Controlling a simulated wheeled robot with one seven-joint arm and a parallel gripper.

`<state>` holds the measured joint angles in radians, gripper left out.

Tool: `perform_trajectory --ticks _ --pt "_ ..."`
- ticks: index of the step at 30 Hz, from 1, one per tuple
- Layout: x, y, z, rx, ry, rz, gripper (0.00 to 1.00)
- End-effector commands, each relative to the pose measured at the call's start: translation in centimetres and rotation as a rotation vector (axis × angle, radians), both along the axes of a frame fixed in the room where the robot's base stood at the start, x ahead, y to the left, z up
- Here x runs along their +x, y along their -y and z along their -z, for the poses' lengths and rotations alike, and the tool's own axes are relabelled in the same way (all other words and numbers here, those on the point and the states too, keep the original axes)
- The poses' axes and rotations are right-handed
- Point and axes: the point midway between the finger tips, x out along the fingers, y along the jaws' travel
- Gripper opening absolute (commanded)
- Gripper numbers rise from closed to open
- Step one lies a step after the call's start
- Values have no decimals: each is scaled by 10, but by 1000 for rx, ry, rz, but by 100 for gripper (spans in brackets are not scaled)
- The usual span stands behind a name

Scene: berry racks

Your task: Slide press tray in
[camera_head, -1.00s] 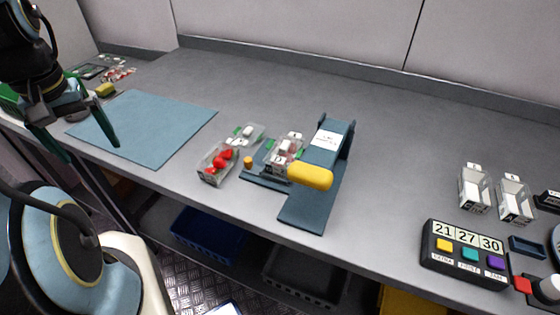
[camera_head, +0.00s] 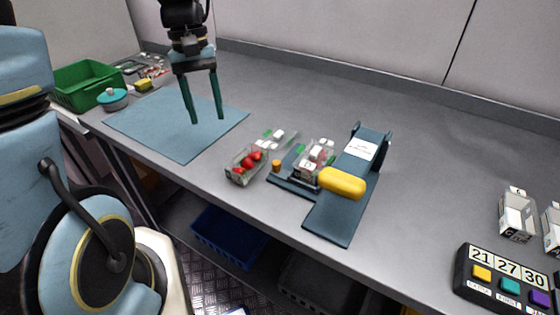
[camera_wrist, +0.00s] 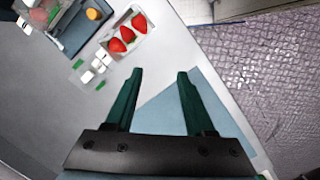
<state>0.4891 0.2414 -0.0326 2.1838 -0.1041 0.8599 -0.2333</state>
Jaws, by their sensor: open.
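The press (camera_head: 338,215) is a blue-grey stand with a yellow handle (camera_head: 342,183) and a white label. Its flat tray (camera_head: 292,187) sticks out to the left, with an orange knob (camera_head: 276,166) at its outer end. The knob also shows in the wrist view (camera_wrist: 94,14), with part of the tray (camera_wrist: 72,42). My gripper (camera_head: 208,118) is open and empty, pointing down above the blue mat, left of the tray and apart from it.
The blue mat (camera_head: 165,140) is clear. A green crate (camera_head: 88,87) stands far left; a button box (camera_head: 500,283) is at right.

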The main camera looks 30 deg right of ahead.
Motion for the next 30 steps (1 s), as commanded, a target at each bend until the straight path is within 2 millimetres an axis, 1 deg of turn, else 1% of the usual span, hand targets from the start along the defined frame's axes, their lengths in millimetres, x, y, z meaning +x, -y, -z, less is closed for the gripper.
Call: perform_trajectory --ticks 1,3,6,9,13,17,24,30 --pt "-8 32 5 13 -45 36 54" --pt "-22 66 3 37 -102 64 54" --pt "-40 101 1 68 -163 95 54" --pt "-53 120 -2 90 -198 113 54" --pt "-61 127 0 103 -217 121 54" --pt "-67 124 12 104 -219 120 54" --pt "-83 118 53 105 -219 119 54" --pt "-93 114 82 102 -218 120 54"
